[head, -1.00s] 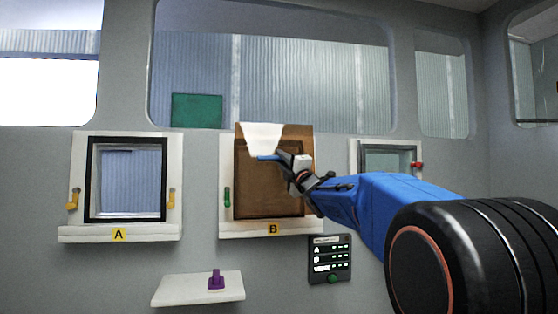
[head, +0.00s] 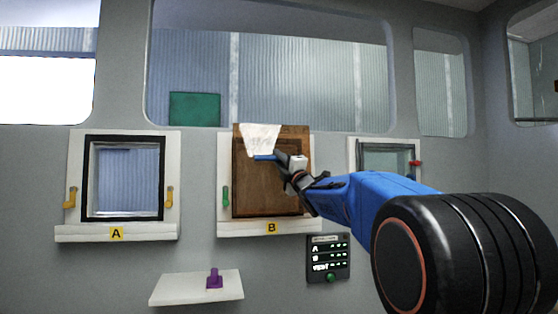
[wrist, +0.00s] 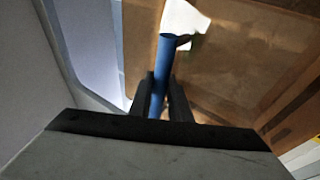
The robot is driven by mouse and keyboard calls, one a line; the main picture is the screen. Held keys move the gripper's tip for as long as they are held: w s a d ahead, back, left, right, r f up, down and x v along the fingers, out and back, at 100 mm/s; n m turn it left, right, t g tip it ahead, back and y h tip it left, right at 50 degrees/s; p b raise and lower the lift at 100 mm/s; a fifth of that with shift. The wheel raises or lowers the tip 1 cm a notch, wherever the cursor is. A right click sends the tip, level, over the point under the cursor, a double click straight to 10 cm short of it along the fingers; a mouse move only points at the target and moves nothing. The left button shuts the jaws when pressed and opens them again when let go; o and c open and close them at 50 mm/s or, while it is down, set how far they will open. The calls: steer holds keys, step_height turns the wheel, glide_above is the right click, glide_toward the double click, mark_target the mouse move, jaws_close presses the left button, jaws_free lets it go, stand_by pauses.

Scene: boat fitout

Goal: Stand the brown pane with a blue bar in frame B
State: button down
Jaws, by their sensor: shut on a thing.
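The brown pane (head: 262,190) stands upright at frame B (head: 224,160), covering most of its opening, with its top edge above the frame's top. A white patch lies on the pane's upper part. My gripper (head: 279,159) is at the pane's upper middle, shut on its blue bar (head: 264,158). In the wrist view, the two dark fingers of my gripper (wrist: 160,95) close around the blue bar (wrist: 165,65), with the brown pane (wrist: 240,60) behind. Whether the pane's lower edge sits in the sill cannot be told.
Frame A (head: 75,160) with yellow latches stands at left. A green latch (head: 226,196) is on frame B's left side. A third frame (head: 355,150) with a red latch is at right, partly behind my arm. A shelf (head: 180,290) with a purple peg and a dark display panel (head: 328,258) are below.

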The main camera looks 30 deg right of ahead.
mark_target(276, 170)
steer(key=shift+w+d+f, duration=0.35)
steer(key=shift+w+f, duration=0.15)
steer(key=shift+w, duration=0.75)
steer(key=shift+w+d+f, duration=0.4)
steer(key=shift+w+f, duration=0.1)
steer(key=shift+w, duration=0.75)
steer(key=shift+w+d+f, duration=0.35)
steer(key=shift+w+f, duration=0.15)
steer(key=shift+w, duration=0.75)
steer(key=shift+f, duration=0.2)
